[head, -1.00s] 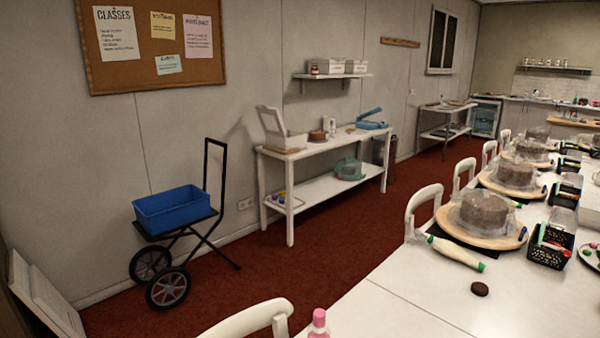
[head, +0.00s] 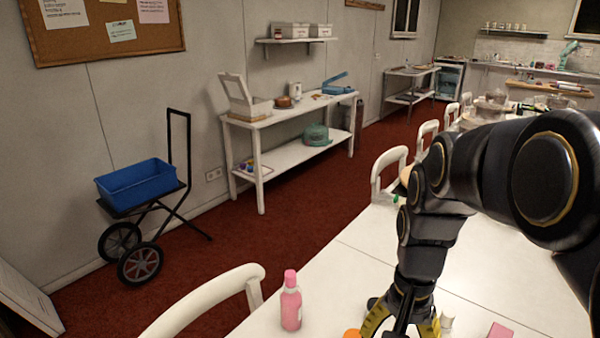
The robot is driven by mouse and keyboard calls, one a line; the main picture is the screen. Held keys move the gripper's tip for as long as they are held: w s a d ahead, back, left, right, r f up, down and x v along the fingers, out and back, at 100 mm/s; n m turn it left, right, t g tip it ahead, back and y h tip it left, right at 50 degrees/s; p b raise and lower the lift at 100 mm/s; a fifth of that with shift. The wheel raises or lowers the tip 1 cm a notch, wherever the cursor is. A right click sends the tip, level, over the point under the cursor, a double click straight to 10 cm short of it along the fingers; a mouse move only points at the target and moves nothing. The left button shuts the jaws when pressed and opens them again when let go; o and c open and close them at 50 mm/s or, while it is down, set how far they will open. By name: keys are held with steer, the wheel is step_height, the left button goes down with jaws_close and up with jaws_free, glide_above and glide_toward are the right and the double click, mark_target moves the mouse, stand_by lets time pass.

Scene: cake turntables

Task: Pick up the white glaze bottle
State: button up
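My gripper (head: 402,325) points down over the near part of the white table, at the bottom edge of the head view. Its black and yellow finger links show to either side, but the fingertips are cut off, so what is between them is hidden. A small white object (head: 447,320) shows just right of the gripper. It may be the top of the white glaze bottle, but too little shows to be sure. A pink bottle (head: 291,302) stands upright on the table, left of the gripper and apart from it.
The white table (head: 345,270) is clear between the pink bottle and my arm. An orange item (head: 352,333) and a pink item (head: 500,330) are cut off by the bottom edge. White chairs (head: 205,303) line the left side. My arm hides much of the table's right part.

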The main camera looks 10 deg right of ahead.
steer(key=w+d+f+m, duration=0.3)
steer(key=w+d+m, duration=0.4)
steer(key=w+d, duration=0.25)
steer(key=m+t, duration=0.1)
steer(key=m, duration=0.4)
glide_above(450, 312)
step_height(450, 312, down, 4)
steer(key=shift+s+f, duration=0.1)
steer(key=shift+d+f+m, duration=0.25)
steer(key=shift+m, duration=0.05)
steer(key=shift+d+f, duration=0.1)
steer(key=shift+f, duration=0.25)
steer(key=f, duration=0.7)
steer(key=shift+a, duration=0.35)
jaws_close()
